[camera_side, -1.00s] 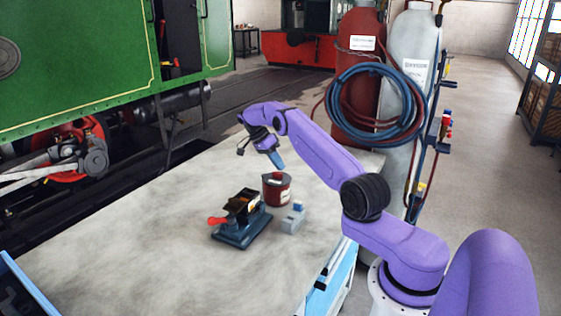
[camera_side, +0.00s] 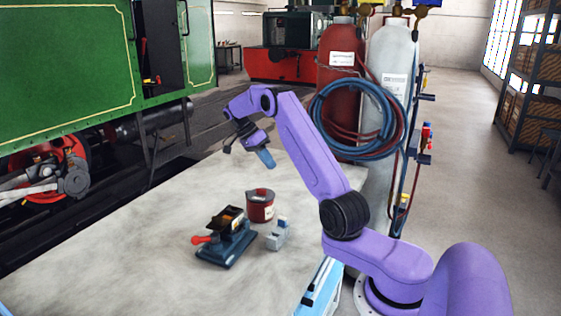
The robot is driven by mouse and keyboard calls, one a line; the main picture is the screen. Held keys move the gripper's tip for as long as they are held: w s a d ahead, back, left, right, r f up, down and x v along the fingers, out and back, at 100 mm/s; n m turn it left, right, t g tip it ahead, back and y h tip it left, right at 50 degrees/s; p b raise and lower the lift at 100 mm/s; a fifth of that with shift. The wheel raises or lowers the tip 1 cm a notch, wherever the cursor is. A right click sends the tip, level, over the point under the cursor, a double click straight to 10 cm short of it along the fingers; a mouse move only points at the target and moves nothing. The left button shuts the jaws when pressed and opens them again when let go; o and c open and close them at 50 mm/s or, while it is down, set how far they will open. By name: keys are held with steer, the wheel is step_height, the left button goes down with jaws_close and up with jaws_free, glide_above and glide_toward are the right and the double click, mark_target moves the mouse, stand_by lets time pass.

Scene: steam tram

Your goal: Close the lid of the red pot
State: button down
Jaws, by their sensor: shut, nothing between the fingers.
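The red pot (camera_side: 260,211) stands upright on the pale bench, with a light label on its side. Its top looks roughly level, with a dark reddish surface and a small pale part; it is too small to tell how the lid sits. My gripper (camera_side: 267,159) is above the pot, pointing down, with a clear gap between its blue fingertips and the pot's top. Its fingers are together and hold nothing.
A dark blue machine with a red handle (camera_side: 227,240) stands just left of and in front of the pot. A small grey-blue block (camera_side: 277,235) is close at the front right. The bench (camera_side: 130,250) is bare to the left. Gas cylinders (camera_side: 335,90) stand behind the arm.

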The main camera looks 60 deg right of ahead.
steer(key=s+a+r, duration=0.4)
steer(key=s, duration=0.3)
steer(key=w+d+f+t+y, duration=0.1)
steer(key=w+d+t+y, duration=0.1)
steer(key=d+t+y, duration=0.3)
steer(key=w+d+f+t+y, duration=0.1)
steer(key=w+d+t, duration=0.1)
steer(key=d, duration=0.5)
steer(key=n, duration=0.1)
glide_toward(267, 194)
step_height(267, 194, down, 5)
steer(key=s+d, duration=0.1)
steer(key=d, duration=0.1)
steer(key=shift+w+a+r+t, duration=0.1)
steer(key=shift+a+t, duration=0.05)
steer(key=shift+a, duration=0.3)
steer(key=shift+w+a+r+t, duration=0.1)
steer(key=shift+w+a+t, duration=0.05)
steer(key=shift+a, duration=0.3)
steer(key=shift+w+a, duration=0.3)
steer(key=shift+a, duration=0.5)
steer(key=shift+a, duration=0.1)
